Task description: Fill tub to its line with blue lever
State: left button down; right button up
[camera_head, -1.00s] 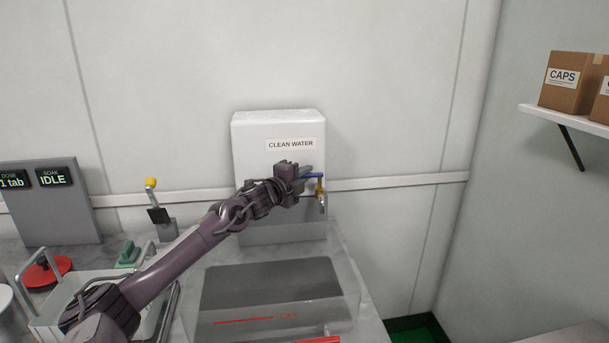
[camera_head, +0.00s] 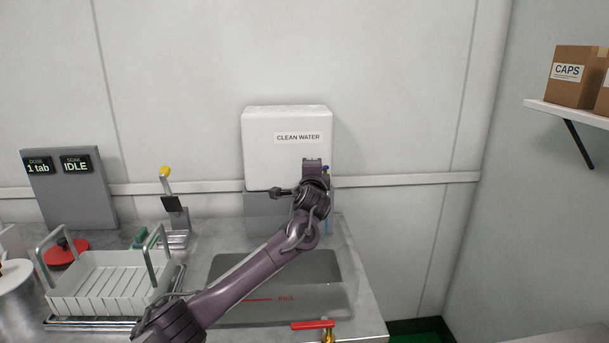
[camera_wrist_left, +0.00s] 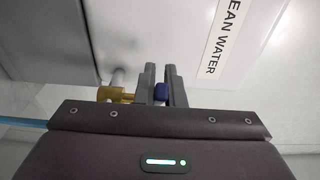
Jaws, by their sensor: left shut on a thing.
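The blue lever (camera_head: 325,168) is mostly hidden behind my left gripper (camera_head: 313,163) in the head view. In the left wrist view the blue lever (camera_wrist_left: 161,92) sits between the two fingers of my left gripper (camera_wrist_left: 161,88), which is shut on it. The brass tap (camera_wrist_left: 117,94) is beside the fingers. A pale blue streak (camera_wrist_left: 22,121), looking like running water, runs left from below the tap. The clear tub (camera_head: 348,303) stands below, with a red line (camera_head: 258,300) marked FILL. Its water level is hard to tell. My right gripper is out of view.
The white CLEAN WATER tank (camera_head: 265,160) stands behind my gripper. A red lever (camera_head: 313,325) is at the tub's front. A white basket (camera_head: 100,290), a yellow-knobbed lever (camera_head: 165,172) and a grey display panel (camera_head: 70,195) stand to the left.

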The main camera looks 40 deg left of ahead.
pick_arm(q)
jog(key=shift+d+n+g+y+p, duration=0.4)
jog(key=shift+n+g+y, duration=0.45)
jog(key=shift+y, duration=0.25)
jog(key=shift+s+d+n+g+y+p, duration=0.15)
jog(key=shift+n+g+y+p, duration=0.25)
jog(key=shift+n+g+y, duration=0.2)
jog(key=shift+s+d+n+g+y+p, duration=0.1)
jog(key=shift+d+n+g+y+p, duration=0.05)
jog(key=shift+n+g+y+p, duration=0.35)
jog(key=shift+d+f+n+g+y, duration=0.1)
jog(key=shift+n+g+y, duration=0.3)
jog(key=shift+g, duration=0.15)
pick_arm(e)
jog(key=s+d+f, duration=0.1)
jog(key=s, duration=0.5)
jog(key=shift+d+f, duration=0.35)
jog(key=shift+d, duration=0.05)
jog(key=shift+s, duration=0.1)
pick_arm(q)
jog(key=c, duration=1.5)
grip_release()
